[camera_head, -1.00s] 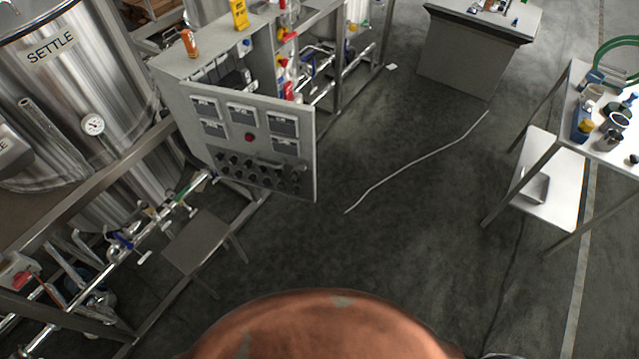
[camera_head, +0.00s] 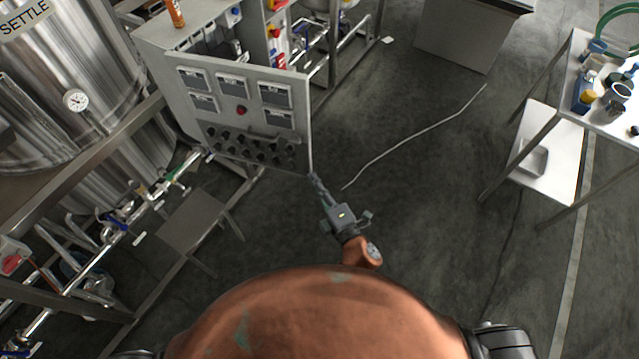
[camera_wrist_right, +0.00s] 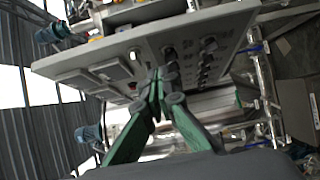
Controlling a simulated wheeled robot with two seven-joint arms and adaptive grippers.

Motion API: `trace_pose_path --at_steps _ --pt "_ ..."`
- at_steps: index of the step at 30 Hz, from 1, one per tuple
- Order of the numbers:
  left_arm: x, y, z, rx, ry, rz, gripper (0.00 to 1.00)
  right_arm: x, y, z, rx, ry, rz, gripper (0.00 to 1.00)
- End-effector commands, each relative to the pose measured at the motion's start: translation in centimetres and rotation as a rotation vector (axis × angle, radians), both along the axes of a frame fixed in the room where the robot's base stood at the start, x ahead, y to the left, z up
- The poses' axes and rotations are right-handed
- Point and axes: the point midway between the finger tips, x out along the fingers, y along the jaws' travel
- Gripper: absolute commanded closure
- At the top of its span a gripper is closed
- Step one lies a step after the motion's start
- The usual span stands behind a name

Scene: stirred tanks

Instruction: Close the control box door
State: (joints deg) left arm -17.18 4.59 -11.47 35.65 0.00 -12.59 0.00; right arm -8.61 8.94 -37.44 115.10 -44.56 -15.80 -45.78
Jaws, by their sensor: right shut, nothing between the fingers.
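The control box door (camera_head: 243,115) is a grey panel with several meters, a red button and rows of black knobs. It stands open, swung out from the control box (camera_head: 168,38), whose inside shows above the door's top edge. My right gripper (camera_head: 314,178) is shut and empty at the door's lower right corner; I cannot tell whether it touches. In the right wrist view the closed green fingertips (camera_wrist_right: 160,78) appear in front of the door panel (camera_wrist_right: 125,62), close to its knobs. My left gripper is not in view.
A small grey step (camera_head: 193,222) stands below the door, beside pipes and valves. A steel tank (camera_head: 75,130) is at the left. A white table (camera_head: 603,125) with vessels stands at the right. The floor between is clear except for a thin pale line.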

Motion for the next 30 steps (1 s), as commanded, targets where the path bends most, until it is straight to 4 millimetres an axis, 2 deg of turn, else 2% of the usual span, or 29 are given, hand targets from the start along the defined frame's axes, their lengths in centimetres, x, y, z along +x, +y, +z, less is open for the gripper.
trace_pose_path --at_steps 3,8,13,19,30 --pt "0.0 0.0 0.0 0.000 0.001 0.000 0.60 2.5 1.2 0.1 0.001 0.000 0.000 1.00" --pt "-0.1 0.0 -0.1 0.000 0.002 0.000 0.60 5.4 2.5 0.0 0.002 0.001 0.000 1.00" --pt "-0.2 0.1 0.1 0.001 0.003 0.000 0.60 7.7 1.6 0.0 0.000 0.001 -0.001 1.00" --pt "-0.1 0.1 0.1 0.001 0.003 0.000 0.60 9.0 1.1 0.0 0.001 0.002 0.000 1.00" --pt "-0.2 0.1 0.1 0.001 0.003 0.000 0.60 9.1 0.8 -0.1 0.002 0.003 -0.001 1.00"
